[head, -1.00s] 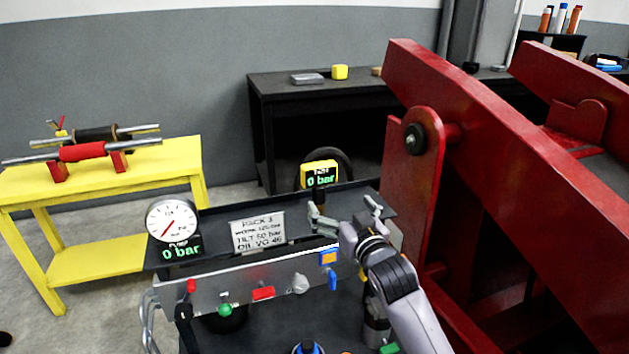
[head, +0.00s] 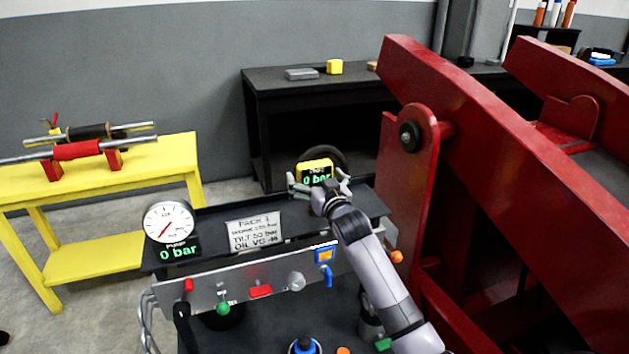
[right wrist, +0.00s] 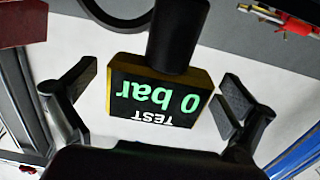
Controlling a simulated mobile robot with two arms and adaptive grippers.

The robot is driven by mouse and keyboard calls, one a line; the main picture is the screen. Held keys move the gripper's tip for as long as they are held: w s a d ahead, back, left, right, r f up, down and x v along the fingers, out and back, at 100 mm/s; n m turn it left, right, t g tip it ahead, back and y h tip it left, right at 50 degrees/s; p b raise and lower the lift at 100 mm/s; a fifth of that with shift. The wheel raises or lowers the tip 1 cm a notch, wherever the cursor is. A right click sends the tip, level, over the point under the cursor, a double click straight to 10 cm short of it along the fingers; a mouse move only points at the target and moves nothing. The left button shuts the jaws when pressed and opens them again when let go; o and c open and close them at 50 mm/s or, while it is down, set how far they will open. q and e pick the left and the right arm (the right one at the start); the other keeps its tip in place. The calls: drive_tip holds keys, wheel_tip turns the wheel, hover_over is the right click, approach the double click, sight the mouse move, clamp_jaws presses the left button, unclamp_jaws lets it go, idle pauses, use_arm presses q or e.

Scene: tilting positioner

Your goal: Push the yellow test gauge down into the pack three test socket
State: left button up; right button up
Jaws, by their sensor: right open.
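The yellow test gauge (head: 315,166), with a black face reading "TEST 0 bar" in green, stands at the back edge of pack three's dark top (head: 372,207). My right gripper (head: 317,184) is open, with one finger on each side of the gauge. In the right wrist view the gauge (right wrist: 160,98) appears upside down between the spread fingers (right wrist: 158,85), with a visible gap on both sides. A dark cylinder (right wrist: 178,36) adjoins the gauge there. The test socket cannot be made out. My left gripper is not in view.
A sign (head: 254,232) reading "PACK 3" and a round pump gauge (head: 169,222) stand left on the pack. Its front panel (head: 240,281) carries coloured knobs. The red positioner frame (head: 408,180) rises close at right. A yellow bench (head: 150,150) is at left, a black bench (head: 300,90) behind.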

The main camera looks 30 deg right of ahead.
drive_tip(key=shift+c, duration=0.4)
drive_tip(key=shift+r, duration=0.1)
drive_tip(key=c, duration=1.5)
